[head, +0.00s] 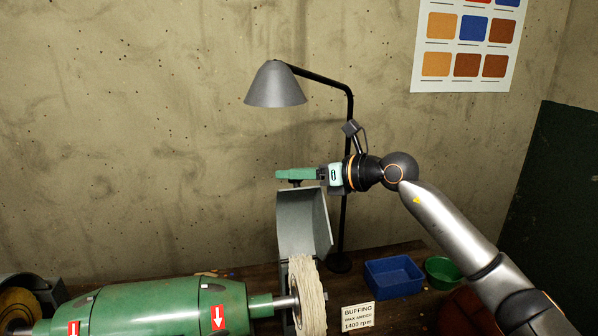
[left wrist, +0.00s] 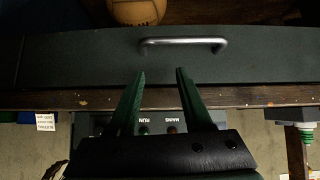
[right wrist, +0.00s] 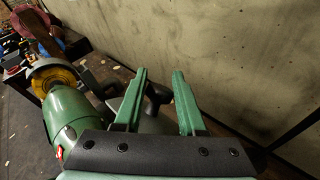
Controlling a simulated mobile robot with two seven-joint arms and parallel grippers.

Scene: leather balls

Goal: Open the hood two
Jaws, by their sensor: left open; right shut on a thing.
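A grey curved hood (head: 303,222) stands raised above the white cloth buffing wheel (head: 306,293) at the right end of the green machine (head: 165,308). My right gripper (head: 292,174) is at the hood's top edge, shut on its black knob (right wrist: 157,94), which shows between the fingers in the right wrist view. The head view hides most of the knob. A second hood (head: 40,288) is at the machine's left end, by a yellow wheel (head: 15,308). My left gripper (left wrist: 160,72) is open and empty, in front of a dark drawer with a metal handle (left wrist: 184,42); the head view does not show it.
A lamp (head: 276,86) on a black pole stands behind the hood. A blue tray (head: 393,275), a green bowl (head: 442,271) and a buffing sign (head: 358,316) are on the bench to the right. A tan ball (left wrist: 137,10) shows beyond the drawer. The concrete wall is close behind.

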